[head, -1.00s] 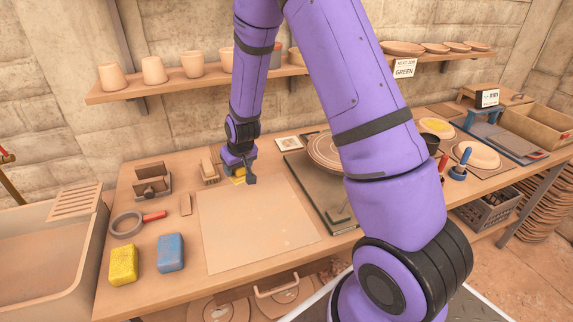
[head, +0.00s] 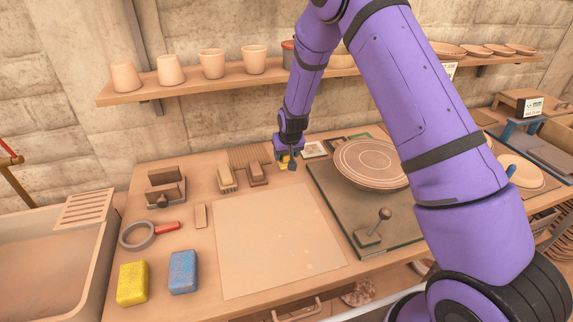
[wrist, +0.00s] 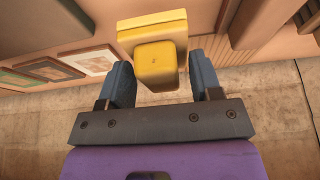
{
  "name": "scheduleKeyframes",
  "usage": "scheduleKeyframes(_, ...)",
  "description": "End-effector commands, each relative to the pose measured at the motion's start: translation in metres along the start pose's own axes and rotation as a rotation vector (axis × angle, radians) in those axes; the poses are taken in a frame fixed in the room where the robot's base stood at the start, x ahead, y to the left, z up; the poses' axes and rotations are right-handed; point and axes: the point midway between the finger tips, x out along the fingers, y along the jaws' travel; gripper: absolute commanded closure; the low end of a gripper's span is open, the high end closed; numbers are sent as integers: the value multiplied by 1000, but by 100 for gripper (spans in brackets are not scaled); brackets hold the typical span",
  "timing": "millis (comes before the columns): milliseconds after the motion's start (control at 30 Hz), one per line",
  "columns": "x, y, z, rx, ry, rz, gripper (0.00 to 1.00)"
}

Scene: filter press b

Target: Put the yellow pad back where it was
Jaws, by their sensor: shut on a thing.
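My gripper (head: 288,163) is shut on the yellow pad, a block with a narrower grip part on a wider plate. The pad (wrist: 160,62) shows between the two fingers in the wrist view. In the head view only a small part of the pad (head: 284,160) shows beside the fingers. They are at the back of the bench, right of two small tan and brown blocks (head: 227,179) (head: 258,174) and left of small framed tiles. I cannot tell whether the pad touches the bench.
A ribbed tan mat (head: 249,156) lies behind the blocks. Framed tiles (head: 314,149) and a dark board (head: 345,205) with a round plate (head: 370,160) are to the right. A pale sheet (head: 275,240) lies in front. A yellow sponge (head: 132,283) and blue sponge (head: 183,272) lie front left.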

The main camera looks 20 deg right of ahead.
Motion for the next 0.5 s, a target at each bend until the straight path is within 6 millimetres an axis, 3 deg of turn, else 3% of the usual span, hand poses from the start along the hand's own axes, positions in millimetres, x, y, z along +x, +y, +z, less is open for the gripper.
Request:
scheduleKeyframes(400, 38, 0, 16, 0, -2, 0, 64)
scheduleKeyframes(500, 40, 0, 17, 0, 1, -1, 64)
